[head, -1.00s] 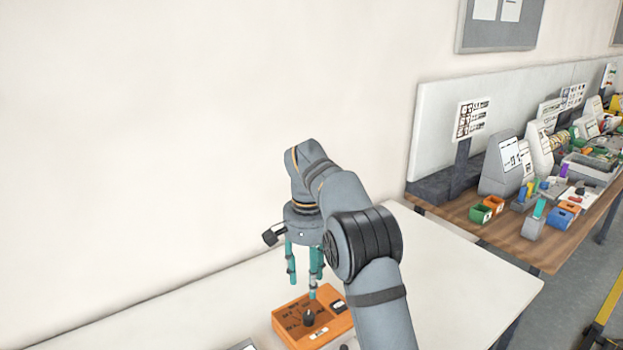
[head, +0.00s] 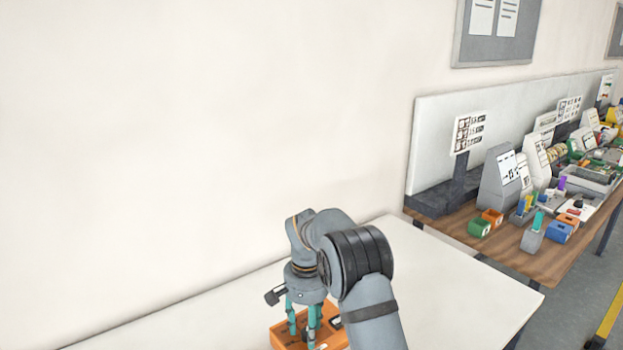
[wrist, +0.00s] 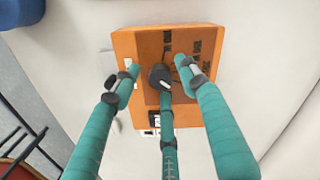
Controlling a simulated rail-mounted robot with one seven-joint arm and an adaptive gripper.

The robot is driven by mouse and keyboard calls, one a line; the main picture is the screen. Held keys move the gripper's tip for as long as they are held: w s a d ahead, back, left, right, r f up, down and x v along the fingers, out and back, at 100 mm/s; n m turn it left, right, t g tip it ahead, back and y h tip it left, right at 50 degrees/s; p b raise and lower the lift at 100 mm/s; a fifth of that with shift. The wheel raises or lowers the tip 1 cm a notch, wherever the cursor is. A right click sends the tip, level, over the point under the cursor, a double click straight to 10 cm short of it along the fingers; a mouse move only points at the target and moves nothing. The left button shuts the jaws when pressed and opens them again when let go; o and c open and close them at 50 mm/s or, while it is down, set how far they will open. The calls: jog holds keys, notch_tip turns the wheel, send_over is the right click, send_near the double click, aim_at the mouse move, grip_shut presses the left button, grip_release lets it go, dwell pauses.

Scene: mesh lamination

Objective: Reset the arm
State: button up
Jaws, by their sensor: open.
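My gripper (wrist: 158,78) is open, with its teal fingers spread and pointing down. In the head view, my gripper (head: 304,330) is low over an orange box (head: 283,337) on the white table. In the wrist view, the orange box (wrist: 213,105) has a black knob (wrist: 160,77) on its brown top face, and the fingers are spread around that knob. I cannot tell whether a finger touches the knob or the box. My arm hides part of the box in the head view.
The white table (head: 460,290) is bare to the right of my arm. A wooden bench (head: 530,262) with several bins, sign stands and parts is farther right. A pale wall is behind. A blue object (wrist: 20,10) shows in the wrist view's top left corner.

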jog(key=shift+r, duration=0.15)
notch_tip(320, 180, up, 12)
notch_tip(320, 180, down, 12)
jog(key=shift+r, duration=0.15)
jog(key=shift+f+p, duration=0.2)
jog(key=shift+p, duration=0.1)
jog(key=n+p, duration=0.2)
jog(key=n, duration=0.4)
jog(key=shift+r+p, duration=0.15)
jog(key=shift+p, duration=0.2)
jog(key=n+p, duration=0.3)
jog(key=n, duration=0.2)
jog(key=shift+d, duration=0.1)
jog(key=n+p, duration=0.4)
jog(key=n, duration=0.3)
jog(key=n+p, duration=0.2)
jog(key=n, duration=0.1)
jog(key=shift+f+n+p, duration=0.2)
jog(key=shift+n+p, duration=0.15)
jog(key=shift+n, duration=0.25)
